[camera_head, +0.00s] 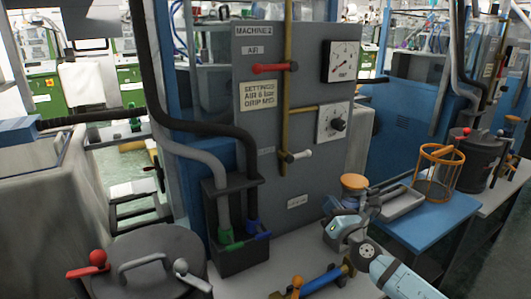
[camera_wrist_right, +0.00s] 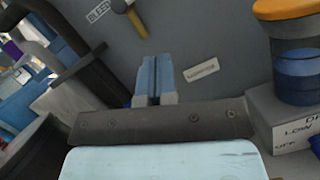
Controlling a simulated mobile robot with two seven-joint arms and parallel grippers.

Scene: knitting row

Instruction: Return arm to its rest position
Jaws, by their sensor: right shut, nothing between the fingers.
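My right arm (camera_head: 390,275) comes in from the lower right of the head view. My right gripper (camera_head: 332,208) is in front of the lower part of the grey machine panel (camera_head: 305,180), beside the orange-topped jar (camera_head: 355,182). In the right wrist view its blue fingers (camera_wrist_right: 155,80) are together, with nothing seen between them, and point toward the panel. The jar (camera_wrist_right: 297,70) stands to their right there. My left gripper is not in view.
The panel carries a red-handled lever (camera_head: 270,68), a white-handled lever (camera_head: 297,156) and a gauge (camera_head: 343,61). A lidded pot (camera_head: 150,255) stands lower left. An orange wire basket (camera_head: 438,172) stands on a blue table (camera_head: 425,225). A hose box (camera_head: 240,255) stands left of the gripper.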

